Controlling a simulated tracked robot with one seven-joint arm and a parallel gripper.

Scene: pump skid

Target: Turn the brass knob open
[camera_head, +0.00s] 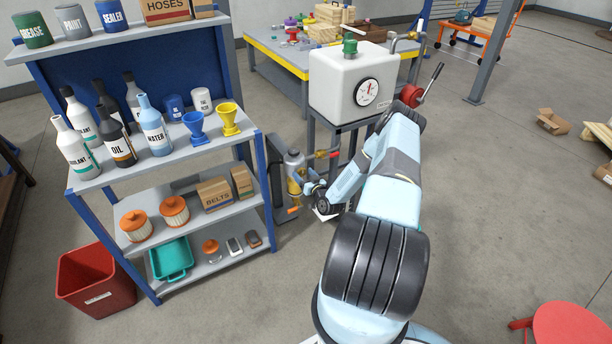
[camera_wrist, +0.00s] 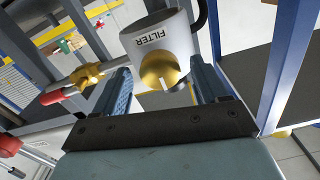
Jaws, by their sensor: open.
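The brass knob (camera_wrist: 160,70) shows in the wrist view as a round brass face with a pale mark at its lower edge. It sits at the end of the pale cylinder labelled FILTER (camera_wrist: 150,38). My gripper (camera_wrist: 162,85) is open, with one blue finger on each side of the knob. I see no clear contact, and the remaining depth to the knob is hard to tell. In the head view my gripper (camera_head: 311,188) is beside the filter (camera_head: 294,160) low on the skid, and my arm partly hides that area.
A brass fitting with a red end (camera_wrist: 86,77) lies left of my gripper in the wrist view. A blue shelf post (camera_wrist: 290,60) stands close on the right. The shelf unit (camera_head: 262,200) is left of the skid; a white tank (camera_head: 335,85) stands above.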

